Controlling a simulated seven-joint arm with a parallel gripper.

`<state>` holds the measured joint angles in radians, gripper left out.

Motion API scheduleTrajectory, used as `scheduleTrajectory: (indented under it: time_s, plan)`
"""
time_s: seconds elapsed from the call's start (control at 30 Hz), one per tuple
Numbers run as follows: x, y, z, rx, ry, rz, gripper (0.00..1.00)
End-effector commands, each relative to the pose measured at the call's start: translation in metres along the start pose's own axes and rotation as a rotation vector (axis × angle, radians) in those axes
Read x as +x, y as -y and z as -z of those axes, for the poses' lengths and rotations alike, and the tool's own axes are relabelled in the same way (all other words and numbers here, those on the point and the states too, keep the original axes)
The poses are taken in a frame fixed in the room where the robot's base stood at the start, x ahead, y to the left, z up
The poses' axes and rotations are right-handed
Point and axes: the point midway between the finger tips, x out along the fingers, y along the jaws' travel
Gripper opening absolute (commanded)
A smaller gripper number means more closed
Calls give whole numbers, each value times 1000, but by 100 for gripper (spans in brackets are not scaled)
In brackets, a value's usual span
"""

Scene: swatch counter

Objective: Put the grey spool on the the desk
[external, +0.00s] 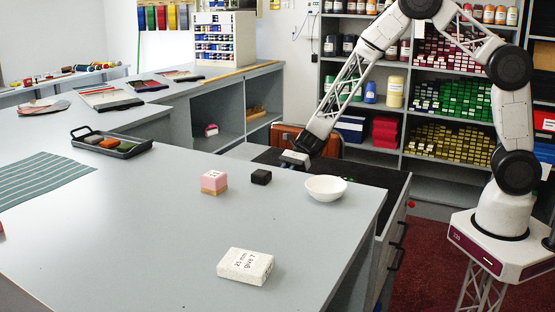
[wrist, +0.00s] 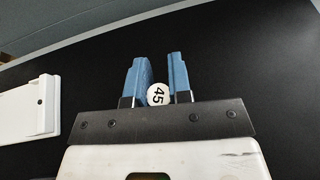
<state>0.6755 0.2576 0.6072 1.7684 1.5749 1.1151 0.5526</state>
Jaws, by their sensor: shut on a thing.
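My gripper (external: 287,167) is low over a black surface (external: 375,192) behind the white bowl in the external view. In the wrist view its two blue fingers (wrist: 160,80) are shut on a small round thing, which I take to be the spool (wrist: 158,95). Only its white end face with "45" on it shows; its grey side is hidden. The spool cannot be made out in the external view. Whether it touches the black surface is not clear. The grey-topped desk (external: 150,235) fills the front left of the external view.
A white bowl (external: 326,189), a black block (external: 261,177), a pink-and-tan block (external: 214,182) and a white labelled block (external: 245,266) stand on the grey top. A dark tray (external: 125,151) lies farther left. A white flat thing (wrist: 30,108) is left of my gripper.

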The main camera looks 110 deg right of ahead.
Motion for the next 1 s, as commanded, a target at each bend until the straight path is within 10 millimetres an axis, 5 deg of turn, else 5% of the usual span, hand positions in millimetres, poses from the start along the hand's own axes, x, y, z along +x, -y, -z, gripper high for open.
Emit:
scheduleTrajectory:
  time_s: [0.2, 0.67, 0.7, 0.83, 1.0]
  plan:
    - [8, 0, 19, 2, 0, 0, 0]
    - [9, 0, 23, 1, 0, 0, 0]
    - [10, 0, 23, 1, 0, 0, 21]
    - [9, 0, 23, 1, 0, 0, 41]
    - [9, 0, 23, 1, 0, 0, 45]
